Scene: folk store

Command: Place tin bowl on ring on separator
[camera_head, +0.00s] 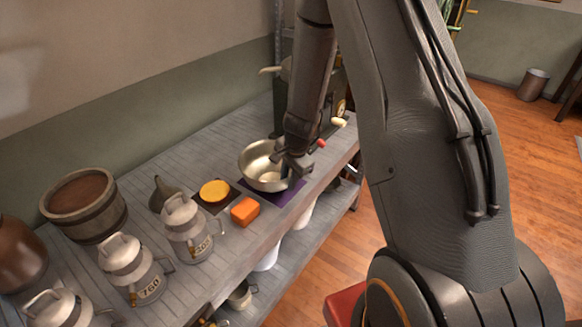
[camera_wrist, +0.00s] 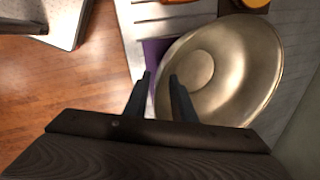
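The tin bowl (camera_head: 254,161) is a wide, shiny metal bowl over a purple mat (camera_head: 286,193) near the front edge of the bench. It fills the right of the wrist view (camera_wrist: 235,75). My gripper (camera_head: 291,170) is at the bowl's near right rim, pointing down. In the wrist view its two fingertips (camera_wrist: 160,76) stand apart, with the near rim between them and one finger over the inside. Clear gaps show beside the rim. A dark green machine (camera_head: 337,84) stands behind my arm, perhaps the separator; its ring cannot be made out.
Left of the bowl are an orange block (camera_head: 245,211), a yellow disc (camera_head: 214,191) on a dark mat, a dark funnel-like thing (camera_head: 163,193) and several milk cans (camera_head: 187,228). A wooden tub (camera_head: 84,206) stands farther left. Wooden floor (camera_head: 335,258) lies beyond the bench's front edge.

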